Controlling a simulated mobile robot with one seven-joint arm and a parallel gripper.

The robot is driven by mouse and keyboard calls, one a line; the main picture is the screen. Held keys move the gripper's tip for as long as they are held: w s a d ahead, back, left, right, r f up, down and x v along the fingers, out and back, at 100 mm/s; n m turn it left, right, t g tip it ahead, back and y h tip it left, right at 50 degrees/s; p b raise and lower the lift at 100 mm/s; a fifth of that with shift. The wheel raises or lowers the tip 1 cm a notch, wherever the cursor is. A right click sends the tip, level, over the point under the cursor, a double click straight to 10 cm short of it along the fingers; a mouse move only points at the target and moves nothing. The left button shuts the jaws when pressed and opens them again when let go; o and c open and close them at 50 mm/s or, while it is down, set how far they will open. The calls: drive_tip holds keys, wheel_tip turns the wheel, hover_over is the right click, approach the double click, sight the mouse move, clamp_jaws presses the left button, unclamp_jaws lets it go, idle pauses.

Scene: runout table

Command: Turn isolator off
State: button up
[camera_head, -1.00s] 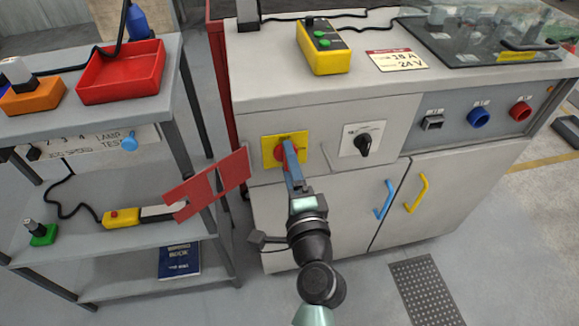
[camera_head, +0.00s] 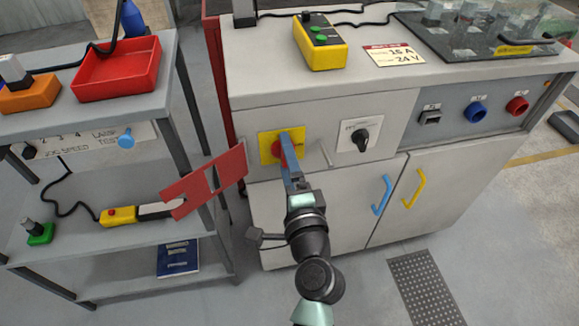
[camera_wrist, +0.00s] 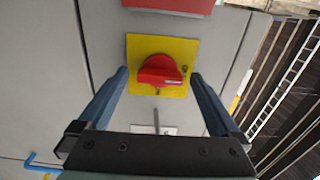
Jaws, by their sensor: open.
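The isolator is a red rotary knob (camera_wrist: 160,69) on a yellow square plate (camera_wrist: 143,46) in the wrist view. A small pale mark shows on the knob's lower right. In the head view the plate (camera_head: 266,147) is on the grey cabinet's front, and my blue finger partly covers the knob (camera_head: 278,153). My gripper (camera_wrist: 160,75) is open, with one blue finger on each side of the knob. Gaps show between the knob and both fingers in the wrist view. I cannot tell how deep the tips reach. My gripper also shows in the head view (camera_head: 287,142).
A black selector switch (camera_head: 361,138) on a white plate is right of the isolator. A red panel (camera_head: 206,184) stands close on the left, beside the shelf cart. Blue (camera_head: 382,196) and yellow (camera_head: 415,188) door handles are below right. A yellow button box (camera_head: 321,45) lies on top.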

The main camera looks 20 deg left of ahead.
drive_tip(key=v, duration=1.3)
drive_tip(key=shift+w, duration=0.1)
drive_tip(key=w+d+r+n+t+h, duration=0.1)
drive_tip(key=w+r+n+t, duration=0.15)
drive_tip(key=r, duration=0.75)
drive_tip(key=w+d+r+n+t+h, duration=0.15)
drive_tip(key=r+n, duration=0.25)
drive_tip(key=r, duration=0.6)
drive_tip(key=w+d+r+n+t+h, duration=0.1)
drive_tip(key=w+r+n+t, duration=0.2)
drive_tip(key=r, duration=0.7)
drive_tip(key=s+d+r+n+t+h, duration=0.1)
drive_tip(key=s+d+r+t+h, duration=0.25)
drive_tip(key=r, duration=0.55)
drive_tip(key=s+d+r+n+t+h, duration=0.1)
drive_tip(key=s+d+r+t+h, duration=0.15)
drive_tip(key=s+r, duration=0.45)
wheel_tip(320, 180, up, 32)
drive_tip(key=w+p, duration=0.1)
drive_tip(key=p, duration=2.9)
drive_tip(key=shift+w+a+g+p, duration=0.3)
drive_tip(key=shift+w+a, duration=0.05)
drive_tip(key=shift+w, duration=0.05)
drive_tip(key=shift+h, duration=0.25)
